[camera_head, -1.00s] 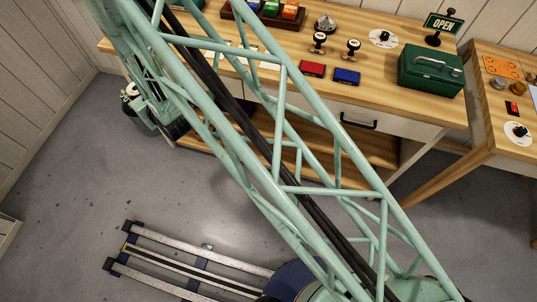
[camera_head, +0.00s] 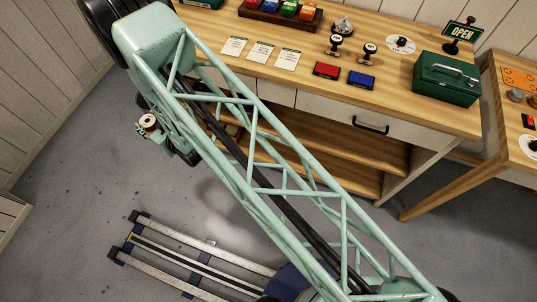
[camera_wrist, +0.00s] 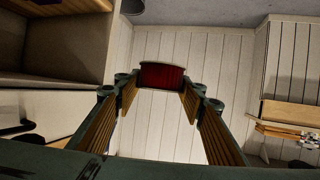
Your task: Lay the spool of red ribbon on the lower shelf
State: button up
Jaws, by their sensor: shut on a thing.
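The spool of red ribbon (camera_wrist: 162,76) is between the fingertips of my gripper (camera_wrist: 160,84) in the wrist view, its dark red winding facing the camera between two pale rims. My gripper is shut on it. In the head view the spool (camera_head: 149,121) shows small and pale at the end of my gripper (camera_head: 152,128), above the floor and left of the workbench. The lower shelf (camera_head: 352,182) is the bottom wooden board under the bench, partly hidden behind my arm. In the head view the spool is apart from the shelf.
A higher shelf board (camera_head: 345,146) lies above the lower one, below a drawer (camera_head: 350,112). The benchtop bears cards (camera_head: 261,52), stamps, ink pads (camera_head: 326,70) and a green cash box (camera_head: 447,78). In the wrist view, a shelf compartment (camera_wrist: 55,45) is at upper left.

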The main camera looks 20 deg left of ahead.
jog(key=w+d+f+t+b, duration=0.1)
jog(key=w+d+f, duration=0.4)
jog(key=f, duration=0.5)
jog(key=w+d+f+m+b, duration=0.1)
jog(key=w+d+f, duration=0.2)
jog(key=w+f, duration=0.45)
jog(key=w+d+f+t+b, duration=0.1)
jog(key=w+d+f, duration=0.35)
jog(key=f, duration=0.65)
jog(key=w+d+f+m+t+h+b, duration=0.1)
jog(key=w+d+f, duration=0.5)
jog(key=d, duration=0.4)
jog(key=w+d+f+m+t+h+b, duration=0.1)
jog(key=w+d+f+m+b, duration=0.1)
jog(key=w+d+f, duration=0.5)
jog(key=w+d+f+m+t+h+b, duration=0.1)
jog(key=w+d+f, duration=0.5)
jog(key=d, duration=0.8)
jog(key=shift+w+d+f+t+b, duration=0.15)
jog(key=shift+f+b, duration=0.1)
jog(key=shift+f, duration=0.6)
jog(key=shift+w+d+f+t+b, duration=0.15)
jog(key=shift+f+b, duration=0.1)
jog(key=shift+f, duration=0.55)
jog(key=shift+s, duration=0.1)
jog(key=shift+f+b, duration=1.05)
jog(key=shift+f, duration=0.45)
jog(key=shift+f, duration=0.15)
jog(key=o, duration=0.9)
